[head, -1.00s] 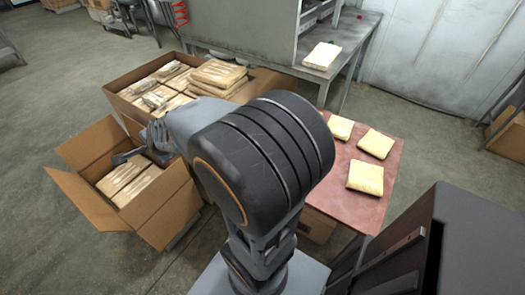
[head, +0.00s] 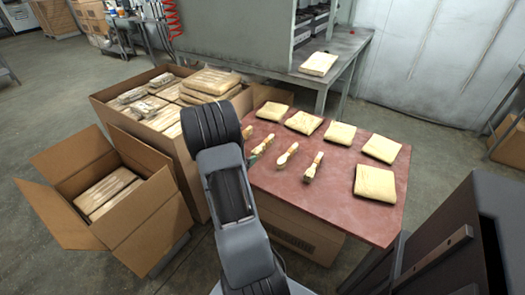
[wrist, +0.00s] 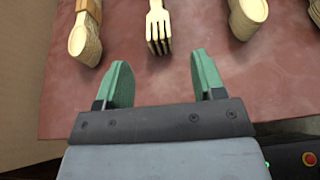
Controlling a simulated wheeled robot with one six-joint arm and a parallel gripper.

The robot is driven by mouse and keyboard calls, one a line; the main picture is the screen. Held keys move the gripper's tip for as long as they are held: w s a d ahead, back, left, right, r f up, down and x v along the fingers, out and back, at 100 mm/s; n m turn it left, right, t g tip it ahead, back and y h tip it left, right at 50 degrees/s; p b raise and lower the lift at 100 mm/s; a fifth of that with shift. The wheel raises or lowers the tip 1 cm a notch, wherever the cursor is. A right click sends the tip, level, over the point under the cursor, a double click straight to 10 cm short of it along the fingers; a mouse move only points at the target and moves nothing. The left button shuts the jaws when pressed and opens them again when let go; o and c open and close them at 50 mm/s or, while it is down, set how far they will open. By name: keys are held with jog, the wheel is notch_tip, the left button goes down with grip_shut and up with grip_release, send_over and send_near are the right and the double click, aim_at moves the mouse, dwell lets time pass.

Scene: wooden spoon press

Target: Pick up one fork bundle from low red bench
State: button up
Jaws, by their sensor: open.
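A wooden fork bundle (wrist: 158,28) lies on the low red bench (wrist: 185,70), tines towards my gripper, in the upper middle of the wrist view. In the head view, what looks like this fork bundle (head: 263,145) lies near the bench's left side. My gripper (wrist: 162,78) is open and empty, its green fingers apart. The fork bundle is ahead of the gap between them, not between the fingers. In the head view my arm hides most of the gripper; a green fingertip shows at the bench's left edge. The height above the bench is hard to tell.
Spoon bundles flank the fork, left (wrist: 86,35) and right (wrist: 246,16). Another bundle (head: 313,167) lies further right. Several paper-wrapped packs (head: 374,182) line the bench's back and right. Open cartons (head: 120,200) stand left. A grey workbench (head: 345,45) stands behind.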

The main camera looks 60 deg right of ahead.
aim_at(254, 153)
jog(key=x, duration=0.4)
jog(key=shift+d, duration=0.2)
jog(key=shift+b+x, duration=0.4)
jog(key=shift+x, duration=2.25)
jog(key=shift+w+a+f, duration=0.1)
jog(key=shift+f, duration=0.1)
jog(key=c, duration=1)
jog(key=shift+r, duration=0.1)
